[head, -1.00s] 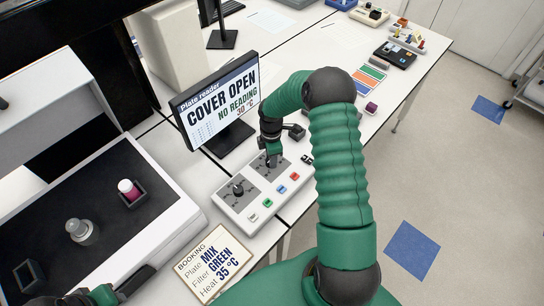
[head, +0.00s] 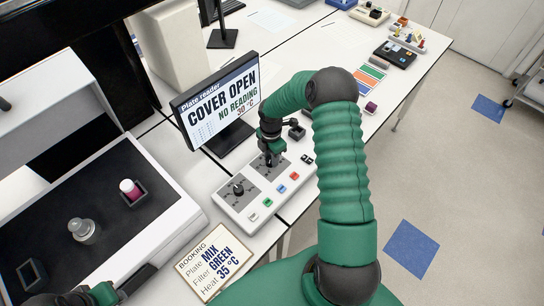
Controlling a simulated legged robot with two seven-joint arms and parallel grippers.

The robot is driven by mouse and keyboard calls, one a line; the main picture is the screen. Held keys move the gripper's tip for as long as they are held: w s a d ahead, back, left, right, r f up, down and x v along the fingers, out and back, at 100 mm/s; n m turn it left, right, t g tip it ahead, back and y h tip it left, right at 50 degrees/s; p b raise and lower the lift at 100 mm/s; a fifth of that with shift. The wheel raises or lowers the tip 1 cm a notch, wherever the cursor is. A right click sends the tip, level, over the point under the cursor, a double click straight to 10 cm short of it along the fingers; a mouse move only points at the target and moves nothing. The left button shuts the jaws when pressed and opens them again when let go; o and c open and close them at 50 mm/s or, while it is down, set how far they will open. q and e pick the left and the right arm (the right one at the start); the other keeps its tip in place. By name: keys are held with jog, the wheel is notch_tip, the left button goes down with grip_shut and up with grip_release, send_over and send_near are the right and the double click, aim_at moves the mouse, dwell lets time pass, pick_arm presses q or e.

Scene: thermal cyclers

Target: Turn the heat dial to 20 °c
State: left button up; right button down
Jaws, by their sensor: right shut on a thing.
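The white control box (head: 228,198) lies on the bench below the plate reader screen (head: 216,100). It has two dials on dark grey panels and a row of coloured buttons. My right gripper (head: 271,160) points down and is shut on the right-hand dial, the heat dial by its place; its label is too small to read. The left dial (head: 238,189) is free. The screen reads COVER OPEN, NO READING, 30 °C. My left gripper (head: 112,295) is at the bottom left edge, by a dark handle; its fingers are not clear.
A booking card (head: 214,262) reads Plate MIX, Filter GREEN, Heat 35 °C. The dark reader tray (head: 100,190) at left holds a pink-filled vial (head: 130,190) and a grey knob (head: 84,231). Coloured cards and small racks lie along the far bench.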

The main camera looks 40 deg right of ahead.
aim_at(270, 158)
jog(key=shift+a, duration=0.2)
jog(key=c, duration=1.4)
grip_release()
jog(key=shift+f, duration=0.1)
jog(key=shift+o, duration=1.3)
jog(key=shift+w, duration=0.1)
pick_arm(q)
jog(key=shift+w+a+f, duration=0.1)
jog(key=shift+w+a, duration=0.1)
jog(key=shift+w, duration=0.1)
pick_arm(e)
jog(key=shift+o, duration=0.6)
jog(key=shift+w, duration=0.1)
jog(key=shift+r, duration=0.3)
pick_arm(q)
notch_tip(270, 158, down, 3)
jog(key=b, duration=0.3)
jog(key=shift+s+f, duration=0.1)
pick_arm(e)
notch_tip(270, 158, up, 16)
pick_arm(q)
jog(key=shift+d, duration=0.15)
pick_arm(e)
jog(key=shift+w+d, duration=0.1)
